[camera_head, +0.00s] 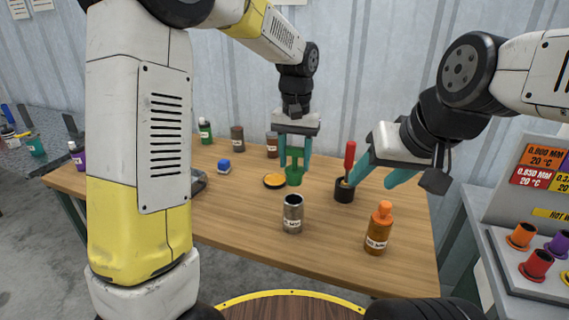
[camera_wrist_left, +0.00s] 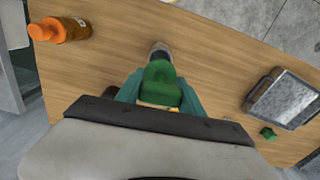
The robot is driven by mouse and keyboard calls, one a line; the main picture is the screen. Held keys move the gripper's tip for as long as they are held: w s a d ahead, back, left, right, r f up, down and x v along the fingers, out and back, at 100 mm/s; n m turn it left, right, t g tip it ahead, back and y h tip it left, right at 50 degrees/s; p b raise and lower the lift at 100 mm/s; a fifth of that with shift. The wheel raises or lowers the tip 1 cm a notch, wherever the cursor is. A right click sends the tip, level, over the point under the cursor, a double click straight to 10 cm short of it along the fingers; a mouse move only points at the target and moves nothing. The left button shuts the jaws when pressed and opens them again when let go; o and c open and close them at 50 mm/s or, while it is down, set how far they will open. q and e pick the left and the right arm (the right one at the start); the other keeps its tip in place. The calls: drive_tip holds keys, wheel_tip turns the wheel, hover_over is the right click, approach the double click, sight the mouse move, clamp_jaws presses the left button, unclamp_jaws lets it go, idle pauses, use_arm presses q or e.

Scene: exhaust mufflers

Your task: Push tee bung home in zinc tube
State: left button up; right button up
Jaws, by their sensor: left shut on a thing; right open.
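The green tee bung (camera_head: 294,177) is held upright between the teal fingers of my left gripper (camera_head: 294,160). In the left wrist view the bung (camera_wrist_left: 160,85) sits between the fingertips (camera_wrist_left: 158,95). The grey zinc tube (camera_head: 292,214) stands upright on the table, nearer the front than the bung, and appears apart from it. In the left wrist view the tube (camera_wrist_left: 160,47) shows just beyond the bung, partly hidden by it. My right gripper (camera_head: 378,178) is open, its fingers spread beside the black cup with the red-handled tool.
An orange bottle (camera_head: 379,230) stands right of the tube. The black cup (camera_head: 344,190) with the red-handled tool (camera_head: 350,156) stands behind it. An orange-filled dish (camera_head: 274,181) and a blue-topped item (camera_head: 224,166) lie left. Several bottles line the back. The front table edge is clear.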

sight(294, 169)
use_arm(q)
drive_tip(key=shift+f, duration=2.7)
drive_tip(key=shift+f, duration=1.9)
drive_tip(key=o, duration=1.5)
drive_tip(key=shift+c, duration=0.2)
drive_tip(key=shift+r, duration=3.9)
